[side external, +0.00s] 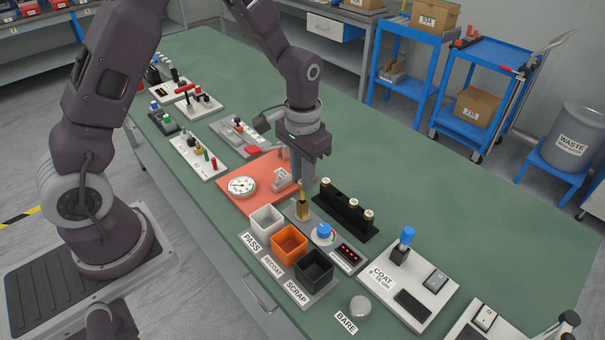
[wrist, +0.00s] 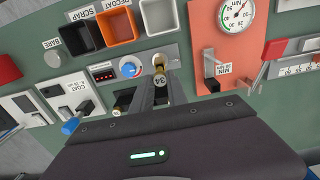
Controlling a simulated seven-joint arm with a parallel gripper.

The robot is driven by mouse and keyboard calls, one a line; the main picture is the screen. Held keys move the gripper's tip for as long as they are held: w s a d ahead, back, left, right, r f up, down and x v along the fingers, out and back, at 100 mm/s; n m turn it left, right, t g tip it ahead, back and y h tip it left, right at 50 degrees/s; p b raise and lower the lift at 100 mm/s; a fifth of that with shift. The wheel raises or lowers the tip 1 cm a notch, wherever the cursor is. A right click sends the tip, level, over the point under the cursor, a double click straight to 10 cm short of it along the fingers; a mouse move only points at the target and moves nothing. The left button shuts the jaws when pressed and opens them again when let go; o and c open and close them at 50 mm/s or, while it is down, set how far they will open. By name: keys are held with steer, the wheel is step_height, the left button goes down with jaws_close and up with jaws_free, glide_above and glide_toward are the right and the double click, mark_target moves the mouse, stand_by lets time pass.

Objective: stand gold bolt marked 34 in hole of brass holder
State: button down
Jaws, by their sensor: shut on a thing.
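The gold bolt marked 34 (wrist: 160,82) is between the two fingers of my gripper (wrist: 161,92) in the wrist view, with its numbered head facing the camera. In the side view my gripper (side external: 302,180) points down, just above the brass holder (side external: 303,210). The holder stands on a grey plate beside a blue knob. The bolt's lower end is hard to make out, and I cannot tell whether it is inside the hole or just above it.
A black rack (side external: 347,211) with several bolts stands close on the right. White, orange (side external: 290,244) and black bins stand in front. An orange-red plate with a dial gauge (side external: 242,186) lies to the left. The green bench (side external: 450,200) is clear at the back right.

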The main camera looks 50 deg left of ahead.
steer(key=shift+f, duration=1.7)
steer(key=c, duration=0.8)
jaws_free()
steer(key=shift+c, duration=0.2)
steer(key=shift+r, duration=4)
